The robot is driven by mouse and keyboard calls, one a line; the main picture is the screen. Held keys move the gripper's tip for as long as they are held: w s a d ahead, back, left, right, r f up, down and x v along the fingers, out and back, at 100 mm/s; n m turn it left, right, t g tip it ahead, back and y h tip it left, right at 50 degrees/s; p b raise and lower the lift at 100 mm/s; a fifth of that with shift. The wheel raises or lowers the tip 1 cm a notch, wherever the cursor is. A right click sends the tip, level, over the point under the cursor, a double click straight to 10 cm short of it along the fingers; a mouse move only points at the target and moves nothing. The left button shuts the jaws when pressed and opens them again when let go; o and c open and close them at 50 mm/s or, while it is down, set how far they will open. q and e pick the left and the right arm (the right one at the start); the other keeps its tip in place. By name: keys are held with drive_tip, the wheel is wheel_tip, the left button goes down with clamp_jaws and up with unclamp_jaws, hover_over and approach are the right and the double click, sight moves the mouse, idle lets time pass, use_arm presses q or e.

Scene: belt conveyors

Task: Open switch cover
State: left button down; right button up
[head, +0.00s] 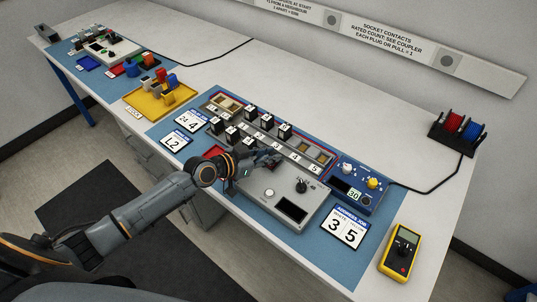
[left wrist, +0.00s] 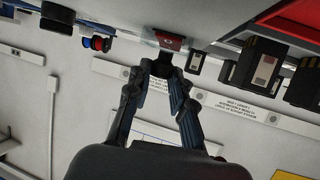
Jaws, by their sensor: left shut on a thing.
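The grey control box (head: 252,205) stands at the front of the blue mat, with a black knob and a dark screen on its top. My left gripper (head: 268,158) is over the back left part of this box. The left wrist view is upside down. There my left gripper (left wrist: 162,66) has its fingertips close together, at the edge of a small red switch with a clear cover (left wrist: 170,40). The fingertips are shut on the cover's edge; how far the cover is tilted I cannot tell. The arm hides the switch in the head view. My right gripper is not in view.
A rail of black modules (head: 250,115) runs behind the box. A blue unit (head: 357,188) stands to its right, and a yellow meter (head: 400,252) lies farther right. A yellow tray (head: 150,110) of coloured blocks is at the left. The back of the table is mostly clear.

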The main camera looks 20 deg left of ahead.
sight(254, 180)
use_arm(q)
drive_tip(key=s, duration=0.2)
drive_tip(key=s+a, duration=0.1)
drive_tip(key=s, duration=0.1)
drive_tip(key=s+a, duration=0.1)
drive_tip(key=s, duration=0.1)
drive_tip(key=shift+s+a, duration=0.15)
drive_tip(key=c, duration=1.2)
unclamp_jaws()
drive_tip(key=shift+o, duration=0.2)
drive_tip(key=v, duration=1.1)
drive_tip(key=shift+s+a+r, duration=0.25)
